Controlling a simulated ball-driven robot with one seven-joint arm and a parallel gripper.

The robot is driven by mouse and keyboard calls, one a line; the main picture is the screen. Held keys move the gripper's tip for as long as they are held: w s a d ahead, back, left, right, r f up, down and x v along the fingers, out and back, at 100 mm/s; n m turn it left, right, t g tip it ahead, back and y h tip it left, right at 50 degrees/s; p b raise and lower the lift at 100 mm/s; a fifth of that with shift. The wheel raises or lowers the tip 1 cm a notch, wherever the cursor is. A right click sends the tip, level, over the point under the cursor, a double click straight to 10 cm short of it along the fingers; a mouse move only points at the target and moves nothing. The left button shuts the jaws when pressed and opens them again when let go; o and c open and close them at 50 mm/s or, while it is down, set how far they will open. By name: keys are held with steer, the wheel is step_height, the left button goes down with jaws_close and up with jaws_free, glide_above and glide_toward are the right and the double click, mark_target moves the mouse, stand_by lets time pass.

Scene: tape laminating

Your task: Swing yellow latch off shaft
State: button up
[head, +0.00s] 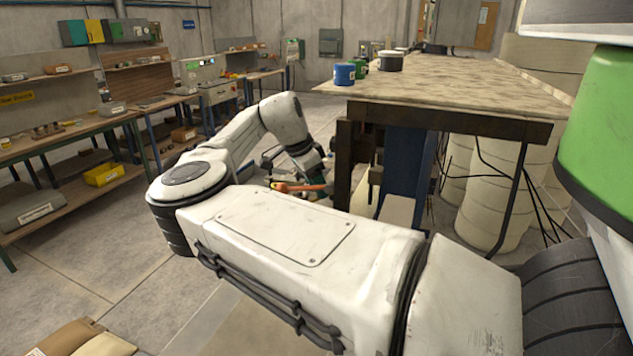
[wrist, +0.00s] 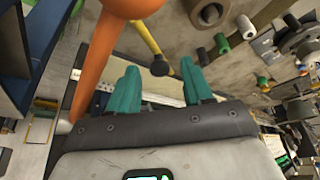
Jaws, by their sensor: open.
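In the wrist view, a yellow bar with a dark round end, which looks like the yellow latch (wrist: 146,36), slants down from beside an orange knob. My gripper (wrist: 158,70) has two teal fingers, spread apart. The latch's dark end appears between the fingertips; I cannot tell the depth gap or whether they touch. Nothing is held. No shaft can be clearly made out at the latch. In the head view my gripper (head: 315,163) is mostly hidden by my arm, beside the table's left end; I cannot pick out the latch there.
An orange bar (wrist: 93,68) stands close to the left finger, its round knob at the top of the wrist view. It also shows in the head view (head: 298,187). Several rolls (wrist: 222,43) lie at upper right. A worktable (head: 480,95) carries a blue can (head: 345,74).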

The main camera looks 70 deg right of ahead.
jaws_close()
stand_by(0.4)
